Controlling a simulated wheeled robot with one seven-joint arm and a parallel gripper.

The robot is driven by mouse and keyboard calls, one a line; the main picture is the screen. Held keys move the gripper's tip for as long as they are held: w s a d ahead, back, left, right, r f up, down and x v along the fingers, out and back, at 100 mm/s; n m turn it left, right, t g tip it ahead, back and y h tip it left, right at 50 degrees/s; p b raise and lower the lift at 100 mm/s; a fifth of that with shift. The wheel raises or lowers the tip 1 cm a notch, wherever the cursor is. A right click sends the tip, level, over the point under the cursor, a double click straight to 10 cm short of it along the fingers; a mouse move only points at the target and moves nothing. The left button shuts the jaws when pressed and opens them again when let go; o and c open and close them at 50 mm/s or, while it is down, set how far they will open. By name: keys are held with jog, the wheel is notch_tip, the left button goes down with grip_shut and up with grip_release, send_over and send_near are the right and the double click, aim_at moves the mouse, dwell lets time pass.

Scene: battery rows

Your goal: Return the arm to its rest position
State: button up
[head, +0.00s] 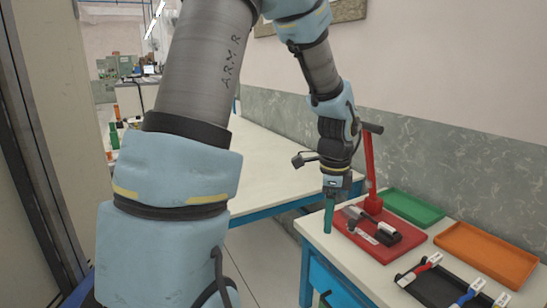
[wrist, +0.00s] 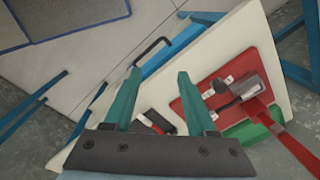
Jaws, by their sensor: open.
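My gripper (head: 329,216) hangs pointing down near the left edge of the small white table (head: 358,258), just left of the red tray in the head view. In the wrist view its two teal fingers (wrist: 158,77) stand wide apart with nothing held between them. My arm runs from the left foreground up and over to the right, then down to the gripper. The gripper's exact height above the table is hard to tell.
On the table are a red tray (head: 343,222) with a red post (head: 369,160) and dark devices, a green tray (head: 410,206), an orange tray (head: 490,252) and a black tray (head: 428,291) holding labelled pieces. A long white table (head: 270,165) stands behind; a wall closes the right.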

jog(key=s+a+n, duration=0.2)
jog(key=a+n, duration=0.8)
jog(key=s+a+r+n+t, duration=0.1)
jog(key=s+a+n, duration=0.2)
jog(key=a+n, duration=0.7)
jog(key=shift+s+r, duration=0.15)
jog(key=shift+s, duration=0.2)
